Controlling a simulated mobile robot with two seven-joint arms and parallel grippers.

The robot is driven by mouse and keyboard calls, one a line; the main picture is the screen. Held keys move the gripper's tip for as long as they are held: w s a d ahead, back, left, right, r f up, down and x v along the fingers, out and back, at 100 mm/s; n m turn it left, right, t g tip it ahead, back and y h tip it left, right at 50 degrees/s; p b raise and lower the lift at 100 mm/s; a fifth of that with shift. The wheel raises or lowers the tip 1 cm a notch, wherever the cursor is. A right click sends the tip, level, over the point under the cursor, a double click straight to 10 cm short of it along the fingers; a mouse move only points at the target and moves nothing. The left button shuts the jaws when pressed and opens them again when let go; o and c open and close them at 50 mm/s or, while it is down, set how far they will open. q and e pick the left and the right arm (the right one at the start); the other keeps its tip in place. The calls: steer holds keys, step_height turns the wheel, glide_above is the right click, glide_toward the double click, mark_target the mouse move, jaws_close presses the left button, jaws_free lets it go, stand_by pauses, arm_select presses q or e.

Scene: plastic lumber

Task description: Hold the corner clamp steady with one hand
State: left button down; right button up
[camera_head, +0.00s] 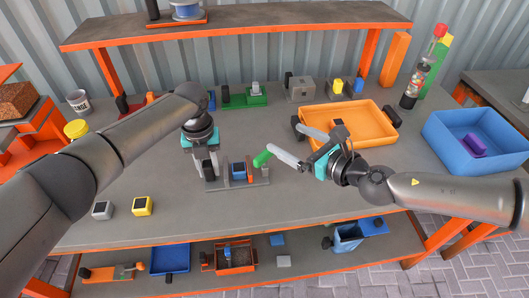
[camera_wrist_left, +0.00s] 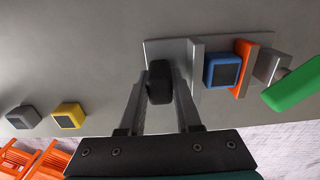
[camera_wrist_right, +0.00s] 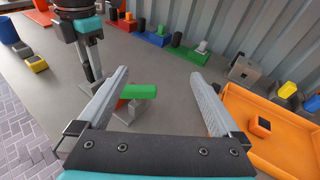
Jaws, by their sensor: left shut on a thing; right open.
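The corner clamp (camera_head: 262,183) stands on the bench. It has a grey base plate (camera_wrist_left: 156,47), a grey upright, a blue block (camera_wrist_left: 222,70) with a dark face, an orange plate (camera_wrist_left: 243,68) and a green handle (camera_wrist_left: 293,85). My left gripper (camera_head: 210,178) is shut on the black knob (camera_wrist_left: 159,82) at the clamp's left end. My right gripper (camera_head: 286,138) is open and empty, to the right of the green handle (camera_head: 262,158). In the right wrist view the handle (camera_wrist_right: 138,91) shows beyond the left finger; contact cannot be told.
An orange tray (camera_head: 350,108) lies behind my right gripper, with a blue bin (camera_head: 470,122) further right. Grey (camera_head: 102,209) and yellow (camera_head: 142,206) blocks sit at the front left. Several fixtures, including a green one (camera_head: 244,98), line the back. The bench front is mostly clear.

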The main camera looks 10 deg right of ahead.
mark_target(267, 154)
steer(key=s+d+f+n+g+y, duration=0.1)
steer(key=s+f+g, duration=0.2)
steer(key=s, duration=0.2)
steer(key=x, duration=1.1)
steer(key=shift+w+r, duration=0.2)
steer(key=shift+w, duration=0.2)
steer(key=c, duration=1.1)
